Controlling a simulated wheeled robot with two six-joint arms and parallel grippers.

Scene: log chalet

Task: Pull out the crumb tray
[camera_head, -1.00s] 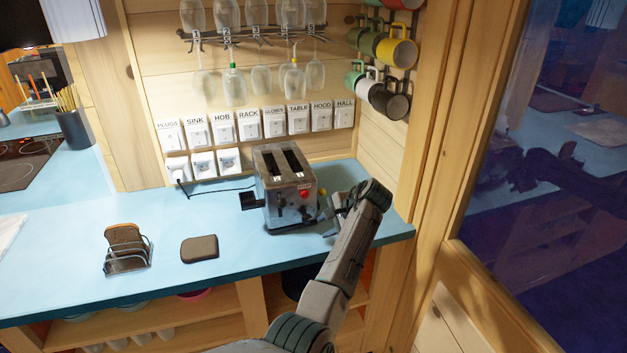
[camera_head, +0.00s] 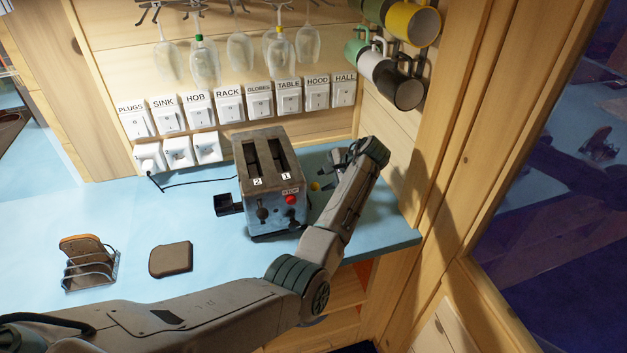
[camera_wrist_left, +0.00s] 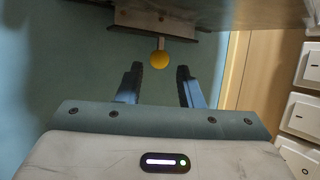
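The metal toaster (camera_head: 270,185) stands upright on the blue counter, with two slots on top and a red stop button in front. At its right side is a small yellow knob (camera_head: 315,186). In the left wrist view the yellow knob (camera_wrist_left: 158,58) sits on a short stem from a metal plate (camera_wrist_left: 155,24) low on the toaster, apparently the crumb tray's front. My left gripper (camera_wrist_left: 159,74) is open and empty, its two fingers pointing at the knob, just short of it. In the head view the left gripper (camera_head: 334,166) is right of the toaster. My right gripper is not in view.
A toast rack (camera_head: 90,265) and a brown slice (camera_head: 171,259) lie left of the toaster. A dark box-shaped part (camera_head: 228,204) juts from the toaster's left side. Labelled switches (camera_head: 230,105), hanging glasses and mugs (camera_head: 405,90) line the walls behind and right.

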